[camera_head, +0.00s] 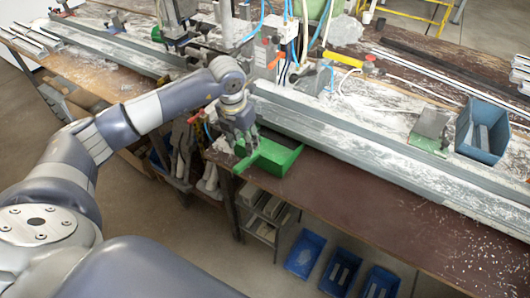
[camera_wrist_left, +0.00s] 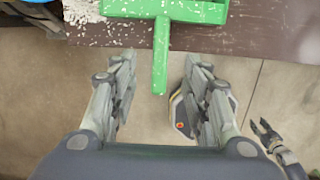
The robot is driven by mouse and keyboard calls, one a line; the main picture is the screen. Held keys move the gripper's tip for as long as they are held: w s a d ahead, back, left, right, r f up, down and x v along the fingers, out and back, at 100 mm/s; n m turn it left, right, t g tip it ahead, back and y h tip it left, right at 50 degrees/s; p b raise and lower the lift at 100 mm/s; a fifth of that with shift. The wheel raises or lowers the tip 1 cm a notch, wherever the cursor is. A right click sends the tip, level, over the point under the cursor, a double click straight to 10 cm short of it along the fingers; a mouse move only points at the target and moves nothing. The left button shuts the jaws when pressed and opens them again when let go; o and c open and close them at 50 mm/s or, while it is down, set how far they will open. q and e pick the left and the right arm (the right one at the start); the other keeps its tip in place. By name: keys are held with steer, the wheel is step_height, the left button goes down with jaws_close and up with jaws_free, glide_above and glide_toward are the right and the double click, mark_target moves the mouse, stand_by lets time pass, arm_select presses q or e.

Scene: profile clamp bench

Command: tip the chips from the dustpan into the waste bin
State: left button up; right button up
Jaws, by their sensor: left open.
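The green dustpan (camera_head: 284,160) sits at the bench's front edge, its handle (camera_head: 246,163) sticking out past the edge. In the left wrist view the handle (camera_wrist_left: 160,62) points down between my fingers, and only part of the pan (camera_wrist_left: 195,11) shows. My left gripper (camera_head: 240,143) is open, with a finger on each side of the handle's line and visible gaps; it holds nothing. Chips inside the pan cannot be made out. No waste bin can be clearly identified. A dark jaw-like part, seemingly my right gripper (camera_wrist_left: 262,130), shows small at lower right in the wrist view.
Long grey profiles (camera_head: 370,150) lie along the brown bench (camera_head: 350,200), with pale chips scattered around. A blue bin (camera_head: 485,130) with grey pieces stands at the right. Several blue trays (camera_head: 305,253) are below the bench. The front right bench top is mostly clear.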

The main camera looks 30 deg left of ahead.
mark_target(247, 159)
arm_select(q)
steer(key=shift+f, duration=0.1)
steer(key=f+b, duration=0.2)
steer(key=f, duration=0.1)
steer(key=w+f+b, duration=0.1)
steer(key=f+b, duration=0.1)
steer(key=f, duration=0.1)
steer(key=f+b, duration=0.2)
steer(key=shift+w+f+b, duration=0.2)
steer(key=shift+f+b, duration=0.15)
steer(key=shift+f, duration=0.05)
jaws_close()
steer(key=shift+w+r+p, duration=0.1)
steer(key=shift+r+p, duration=0.2)
steer(key=shift+r, duration=0.2)
step_height(247, 159, up, 11)
steer(key=p, duration=0.6)
steer(key=shift+r, duration=0.15)
steer(key=shift+d, duration=0.1)
